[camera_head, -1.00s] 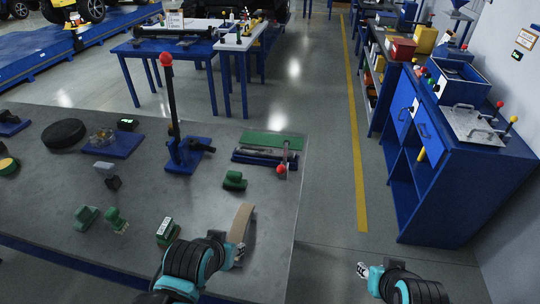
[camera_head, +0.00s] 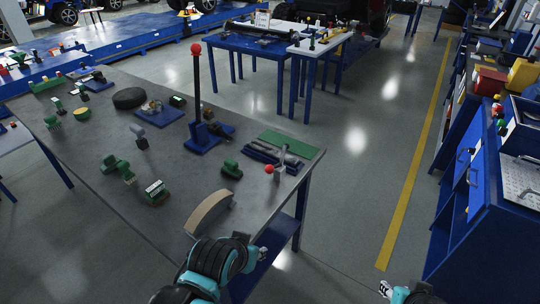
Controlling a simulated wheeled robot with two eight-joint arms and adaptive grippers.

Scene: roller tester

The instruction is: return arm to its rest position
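My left arm comes in from the bottom centre, and its gripper (camera_head: 261,254) is small in the picture, by the near right edge of the grey work table (camera_head: 100,150). It appears apart from the curved tan-topped piece (camera_head: 208,211) lying on that table. I see nothing held in it, but its finger opening is too small to judge. My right gripper (camera_head: 385,289) shows at the bottom edge, over the floor between the table and the blue cabinet. Most of the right arm is out of frame, and its finger opening is unclear too.
A tall black lever with a red ball (camera_head: 196,49) stands on the table. A low device with a red-knobbed handle (camera_head: 270,169) is near the table's right edge. A blue cabinet (camera_head: 480,210) stands at the right. The floor aisle with a yellow line (camera_head: 412,180) is clear.

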